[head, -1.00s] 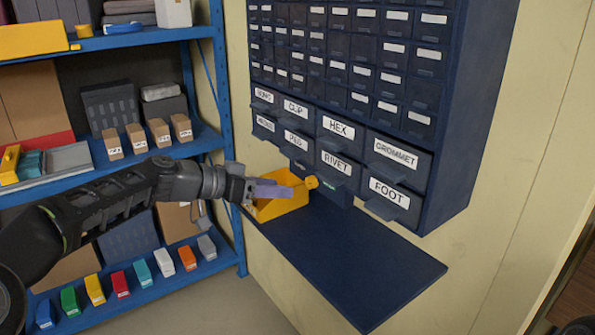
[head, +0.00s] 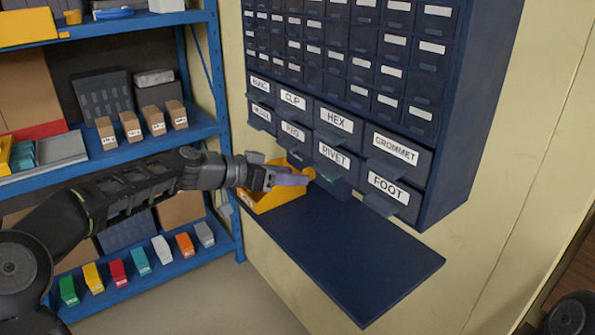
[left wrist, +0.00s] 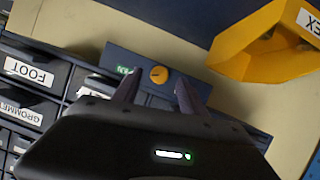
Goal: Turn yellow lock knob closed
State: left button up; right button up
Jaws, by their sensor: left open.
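The yellow lock knob (left wrist: 158,74) is a small round knob with a dark mark across it. In the head view the knob (head: 310,172) shows just past the tips of my left gripper (head: 304,178). In the left wrist view the two fingers of my left gripper (left wrist: 157,84) are apart, one on each side of the knob in the picture. I cannot tell whether they touch it. My right gripper is not in view.
A yellow bin (head: 259,203) labelled with letters ending in EX stands on the dark blue shelf (head: 360,255), close beneath my left gripper. The drawer cabinet (head: 455,160) with protruding handles rises above. A blue rack (head: 150,148) with small boxes stands left. The shelf's right part is clear.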

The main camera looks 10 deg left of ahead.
aim_at(309, 174)
pick_arm(q)
jog(key=x, duration=0.2)
jog(key=shift+w+d+f, duration=0.1)
jog(key=shift+w+d, duration=0.1)
grip_shut()
dwell(0.4)
